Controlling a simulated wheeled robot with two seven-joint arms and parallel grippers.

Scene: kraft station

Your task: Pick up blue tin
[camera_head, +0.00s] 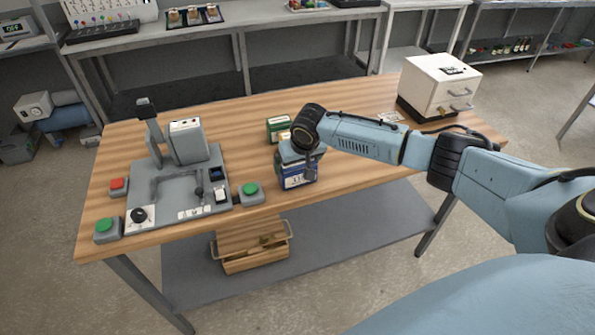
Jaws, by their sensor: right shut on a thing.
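A blue tin (298,182) with a white label is near the front edge of the wooden table (345,115), right of the grey machine. My right gripper (298,160) is over its top and shut on it. The gripper and wrist hide the upper part of the tin. I cannot tell whether the tin touches the table. My left gripper is not in view.
A green tin (278,128) stands just behind the blue tin. The grey machine (180,185) with a lever and buttons fills the table's left side. A white drawer box (435,85) stands at the right end. A wooden crate (255,262) sits on the lower shelf.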

